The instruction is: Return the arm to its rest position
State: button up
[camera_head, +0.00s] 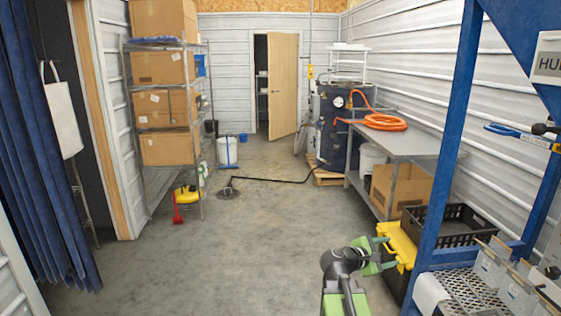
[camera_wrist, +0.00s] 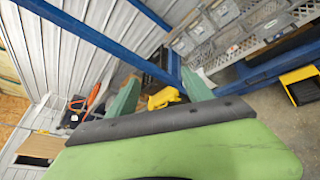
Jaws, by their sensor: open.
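My arm (camera_head: 343,285), green and dark grey, reaches up from the bottom of the head view, right of the middle. My gripper (camera_head: 382,256) is at its end, beside the yellow-topped bin (camera_head: 399,243) near the blue frame. In the wrist view my gripper (camera_wrist: 160,90) shows two green fingers spread apart with nothing between them. A yellow thing (camera_wrist: 165,98) lies beyond the fingers. Whether the fingers touch the bin cannot be told.
The blue hopper frame (camera_head: 447,140) stands close on the right, with a perforated shelf (camera_head: 470,290) at its foot. A black crate (camera_head: 455,228) and metal table (camera_head: 410,143) are behind. Shelving with boxes (camera_head: 163,68) stands left. The middle floor (camera_head: 250,240) is clear.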

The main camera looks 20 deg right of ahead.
jog(key=w+a+f+m+t+y+p, duration=0.1)
jog(key=w+a+f+y, duration=0.1)
jog(key=a, duration=0.5)
jog(key=w+a+f+m+y+p, duration=0.1)
jog(key=w+a+f+y, duration=0.15)
jog(key=a, duration=0.55)
jog(key=s+a+f+m+g+y, duration=0.1)
jog(key=s+a+f+m+y, duration=0.1)
jog(key=a, duration=0.6)
jog(key=s+a+f+m+g+y, duration=0.1)
jog(key=a+f+m+y, duration=0.3)
jog(key=a, duration=0.5)
jog(key=s+a+f+m+g+y+p, duration=0.1)
jog(key=s+a+f+m+y, duration=0.2)
jog(key=a, duration=0.6)
jog(key=shift+s+a+m+g+y, duration=0.2)
jog(key=shift+a+m+g+y, duration=0.15)
jog(key=shift+y, duration=0.3)
jog(key=shift+d, duration=0.15)
